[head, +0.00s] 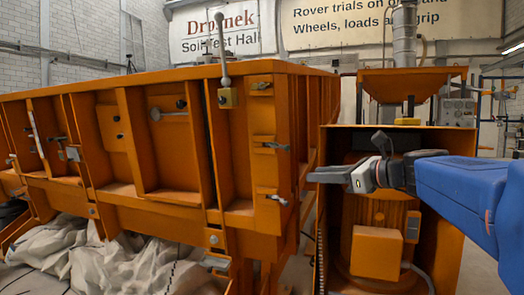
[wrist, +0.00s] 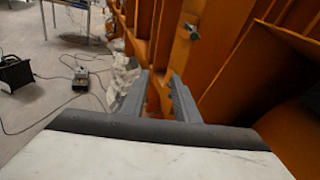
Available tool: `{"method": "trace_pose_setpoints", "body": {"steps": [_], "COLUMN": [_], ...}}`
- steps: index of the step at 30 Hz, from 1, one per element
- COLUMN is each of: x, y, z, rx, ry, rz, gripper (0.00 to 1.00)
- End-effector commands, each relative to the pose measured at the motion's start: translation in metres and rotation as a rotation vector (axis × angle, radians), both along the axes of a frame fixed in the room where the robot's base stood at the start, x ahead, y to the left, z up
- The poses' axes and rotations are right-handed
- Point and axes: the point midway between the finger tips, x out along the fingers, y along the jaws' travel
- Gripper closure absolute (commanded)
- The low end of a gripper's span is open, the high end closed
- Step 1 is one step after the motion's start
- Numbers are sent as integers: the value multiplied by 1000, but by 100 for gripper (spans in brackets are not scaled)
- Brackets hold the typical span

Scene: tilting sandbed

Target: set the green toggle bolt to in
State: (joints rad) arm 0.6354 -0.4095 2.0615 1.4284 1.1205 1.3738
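The orange sandbed wall (head: 120,205) fills the left and middle of the head view. Several small metal toggle fittings sit on its right end post: an upper one with an olive-yellow tint (head: 261,86), a middle one (head: 275,146) and a lower one (head: 277,199). None is clearly green, and I cannot tell which is the green toggle bolt or its setting. My gripper (head: 314,176) is to the right of the post, pointing left, apart from these fittings. In the wrist view my gripper (wrist: 160,76) has its fingers apart with nothing between them. A metal fitting (wrist: 192,31) shows beyond them.
A lever on a brass block (head: 228,97) rises above the sandbed rim. An orange motor housing (head: 377,252) stands below my arm. Crumpled sheeting (head: 120,262) lies under the bed. Open floor with cables and a small box (wrist: 81,79) shows left in the wrist view.

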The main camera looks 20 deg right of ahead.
Motion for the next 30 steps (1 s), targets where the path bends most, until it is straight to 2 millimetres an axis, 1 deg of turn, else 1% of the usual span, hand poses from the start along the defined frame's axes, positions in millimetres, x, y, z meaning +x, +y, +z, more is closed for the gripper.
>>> {"method": "trace_pose_setpoints", "body": {"steps": [1,3,6,9,13,17,30], "x": [6,10,13,15,21,33,82], "y": [-16,-30,-43,-46,-43,-38,-15], "z": [16,34,50,55,55,55,55], "rx": [78,170,250,281,283,281,279], "ry": [-12,-26,-39,-44,-44,-43,-43], "rz": [-31,-59,-79,-83,-83,-81,-80], "gripper": [72,72,72,72,72,72,72]}}
